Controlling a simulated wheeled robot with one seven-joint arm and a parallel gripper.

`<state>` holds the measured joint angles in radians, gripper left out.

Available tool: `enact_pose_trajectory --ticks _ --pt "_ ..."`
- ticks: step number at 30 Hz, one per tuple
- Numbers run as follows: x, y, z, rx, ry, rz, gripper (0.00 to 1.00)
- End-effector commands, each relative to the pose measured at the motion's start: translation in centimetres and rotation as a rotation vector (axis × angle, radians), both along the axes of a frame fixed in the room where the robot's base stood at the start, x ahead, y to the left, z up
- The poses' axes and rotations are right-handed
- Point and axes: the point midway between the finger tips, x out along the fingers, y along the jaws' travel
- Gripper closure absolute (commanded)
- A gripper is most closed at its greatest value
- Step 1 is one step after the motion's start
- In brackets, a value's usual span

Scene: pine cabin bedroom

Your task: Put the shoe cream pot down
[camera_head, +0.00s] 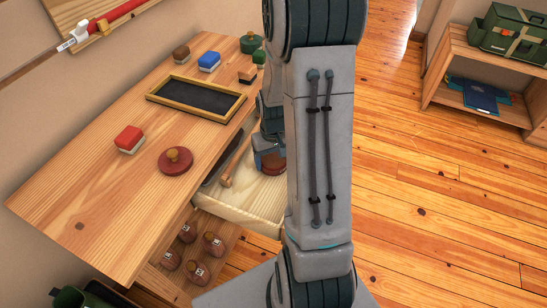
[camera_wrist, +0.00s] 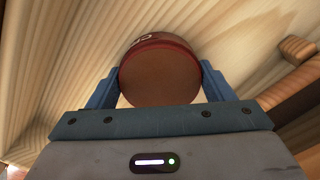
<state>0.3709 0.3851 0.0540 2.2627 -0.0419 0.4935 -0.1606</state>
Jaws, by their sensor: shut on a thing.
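The shoe cream pot is a round, reddish-brown pot. In the wrist view the pot (camera_wrist: 160,75) sits between both fingers of my gripper (camera_wrist: 160,88), which is shut on it. In the head view the pot (camera_head: 272,165) shows partly at my gripper (camera_head: 270,150), inside or just over the open drawer (camera_head: 262,203); my arm hides part of it. Pale wood grain lies close behind the pot in the wrist view. I cannot tell whether the pot touches the drawer floor.
On the desk (camera_head: 80,190) are a dark tray (camera_head: 197,97), a red-topped block (camera_head: 129,138), a red-brown lid (camera_head: 175,160) and several blocks.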

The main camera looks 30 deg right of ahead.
Motion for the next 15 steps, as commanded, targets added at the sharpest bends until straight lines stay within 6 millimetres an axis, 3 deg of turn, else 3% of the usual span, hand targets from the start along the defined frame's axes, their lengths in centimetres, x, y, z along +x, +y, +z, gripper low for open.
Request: enact_pose_trajectory --ticks 2,3,5,15 --pt "0.03 -0.01 -0.35 0.000 -0.001 0.000 0.62" --pt "0.00 0.00 -0.32 0.000 0.000 0.000 0.20" --pt "-0.01 0.00 -0.26 0.000 0.000 0.000 0.04" --pt "0.00 0.00 0.03 0.000 0.000 0.000 0.04"
